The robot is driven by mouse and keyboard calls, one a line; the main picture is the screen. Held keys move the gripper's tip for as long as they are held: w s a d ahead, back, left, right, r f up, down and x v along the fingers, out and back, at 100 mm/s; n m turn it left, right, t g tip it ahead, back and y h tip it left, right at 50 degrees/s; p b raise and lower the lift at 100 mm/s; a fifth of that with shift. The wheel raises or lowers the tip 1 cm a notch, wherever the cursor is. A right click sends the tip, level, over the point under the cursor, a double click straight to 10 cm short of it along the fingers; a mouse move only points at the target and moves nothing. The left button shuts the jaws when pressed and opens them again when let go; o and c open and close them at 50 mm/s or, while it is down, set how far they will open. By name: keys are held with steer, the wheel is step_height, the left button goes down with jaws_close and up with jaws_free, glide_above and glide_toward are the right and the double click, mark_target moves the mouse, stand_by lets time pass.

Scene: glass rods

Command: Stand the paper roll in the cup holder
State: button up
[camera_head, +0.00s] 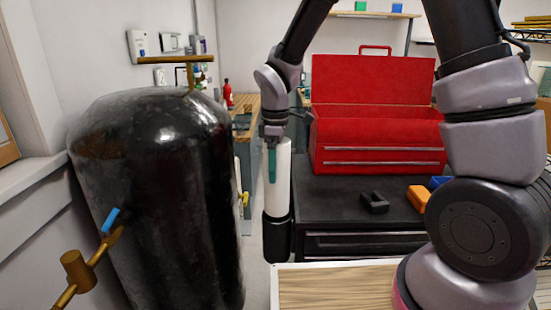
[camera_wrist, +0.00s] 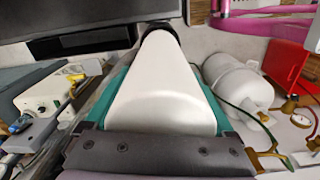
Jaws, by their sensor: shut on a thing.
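The paper roll (camera_head: 283,185) is a white cylinder. It stands upright in the head view, beside the black cabinet. My gripper (camera_head: 271,163) is shut on its upper part, with teal fingers. In the wrist view the roll (camera_wrist: 160,85) runs away from the camera between the teal fingers of my gripper (camera_wrist: 158,100). The black cup holder (camera_head: 277,240) is directly below the white part, at the cabinet's left side. The roll's lower end is hidden at its rim and appears to be inside it. A dark rim (camera_wrist: 160,29) shows around the far end in the wrist view.
A large black tank (camera_head: 155,190) stands close on the left, with brass fittings. A red toolbox (camera_head: 375,145) sits on the black cabinet (camera_head: 335,200), near a dark block (camera_head: 374,203) and an orange block (camera_head: 418,198). A wooden-topped surface (camera_head: 335,290) is in front.

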steer(key=shift+f, duration=5.4)
steer(key=o, duration=1.2)
steer(key=shift+o, duration=0.2)
step_height(320, 180, up, 11)
steer(key=shift+f, duration=0.1)
